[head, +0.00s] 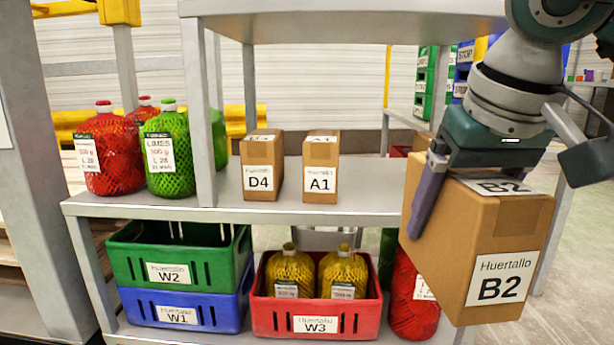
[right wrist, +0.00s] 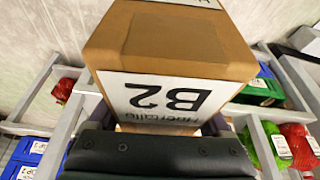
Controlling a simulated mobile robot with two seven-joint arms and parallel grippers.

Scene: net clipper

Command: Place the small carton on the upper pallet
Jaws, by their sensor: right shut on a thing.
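My right gripper (head: 488,180) is shut on a brown carton marked B2 (head: 440,235), at the right of the head view. One finger shows along the carton's left side; the other is mostly hidden. The carton is tilted a little and held in front of the shelf's right end. In the right wrist view the same carton (right wrist: 170,40) fills the upper middle, its label upside down. Two cartons, D4 (head: 262,165) and A1 (head: 321,165), stand upright on the upper shelf board. No pallet shows clearly as an upper one. My left gripper is not in view.
The grey shelf (head: 230,205) has free board right of A1. Red (head: 108,155) and green (head: 168,160) netted bags stand at its left. Below are a green crate (head: 125,260), a blue crate (head: 215,315) and a red crate (head: 260,315) with two yellow netted bags.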

